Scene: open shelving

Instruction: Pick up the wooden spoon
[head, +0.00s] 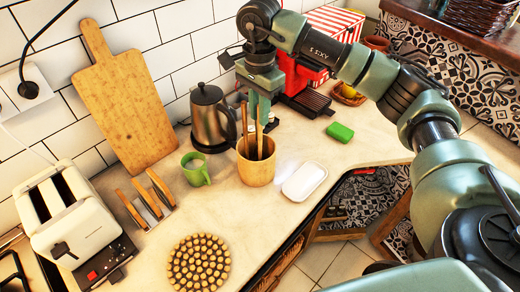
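A tan wooden utensil pot (256,172) stands upright on the counter. Thin wooden handles (245,135) rise from it; I cannot tell which one is the wooden spoon, as their lower ends are inside the pot. My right gripper (260,108) points down from above, its green fingers right at the tops of the handles. One handle lies in line with the fingers, but whether they grip it is too small to tell. My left gripper is not in view.
A dark kettle (212,115) and a green mug (195,169) stand left of the pot. A white dish (304,182) lies close at its right, a green block (340,132) beyond. A coffee machine (300,85) stands behind. The counter's front edge is near.

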